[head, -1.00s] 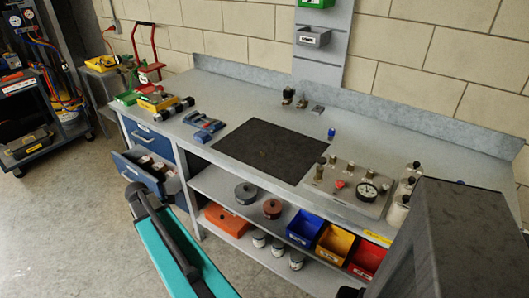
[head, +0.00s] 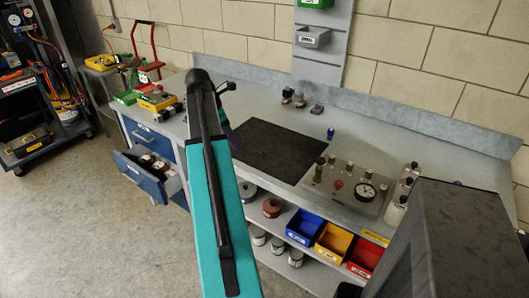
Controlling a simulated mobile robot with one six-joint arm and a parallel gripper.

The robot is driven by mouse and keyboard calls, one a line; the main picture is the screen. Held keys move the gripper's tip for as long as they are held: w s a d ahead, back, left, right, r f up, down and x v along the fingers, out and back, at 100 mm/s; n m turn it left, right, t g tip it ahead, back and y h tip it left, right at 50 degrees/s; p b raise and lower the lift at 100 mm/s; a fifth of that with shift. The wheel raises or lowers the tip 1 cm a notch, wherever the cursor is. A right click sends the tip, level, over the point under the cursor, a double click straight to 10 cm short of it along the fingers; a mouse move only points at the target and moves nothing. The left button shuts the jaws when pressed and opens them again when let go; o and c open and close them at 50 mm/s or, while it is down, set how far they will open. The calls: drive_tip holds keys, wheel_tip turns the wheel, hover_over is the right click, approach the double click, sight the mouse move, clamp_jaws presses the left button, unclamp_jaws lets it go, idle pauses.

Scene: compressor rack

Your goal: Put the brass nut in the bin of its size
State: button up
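A tiny brownish spot, possibly the brass nut (head: 263,154), lies on the black mat (head: 285,140) on the bench; it is too small to make out its shape or size. Blue (head: 304,228), yellow (head: 333,243) and red (head: 365,257) bins stand in a row on the shelf under the bench; their labels are too small to read. A green bin (head: 316,3) and a grey bin (head: 312,37) hang on the wall panel. My teal arm rises in front of the bench. A small dark part shows past its top end; my gripper's fingers cannot be made out.
A panel with a gauge (head: 352,187) and bottles (head: 397,208) stand right of the mat. Small fittings (head: 300,100) sit behind it. A drawer (head: 150,172) stands open at the left. Spools and cans are on the lower shelves. The mat is mostly clear.

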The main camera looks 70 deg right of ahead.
drive_tip(key=s+d+r, duration=0.2)
drive_tip(key=s+r, duration=0.2)
drive_tip(key=r, duration=0.1)
drive_tip(key=shift+d, duration=0.15)
drive_tip(key=shift+f, duration=0.1)
drive_tip(key=p, duration=0.1)
hover_over(262, 152)
drive_tip(key=w+a, duration=0.2)
drive_tip(key=shift+w+a+f, duration=0.1)
drive_tip(key=shift+f, duration=1.85)
drive_tip(key=shift+a+f, duration=0.1)
drive_tip(key=shift+f, duration=1.8)
drive_tip(key=shift+d+p+x, duration=0.15)
drive_tip(key=shift+p+x, duration=0.2)
drive_tip(key=shift+x, duration=0.95)
drive_tip(key=shift+d+p+x, duration=0.15)
drive_tip(key=shift+p+x, duration=0.15)
drive_tip(key=shift+x, duration=1)
drive_tip(key=shift+r, duration=0.2)
clamp_jaws()
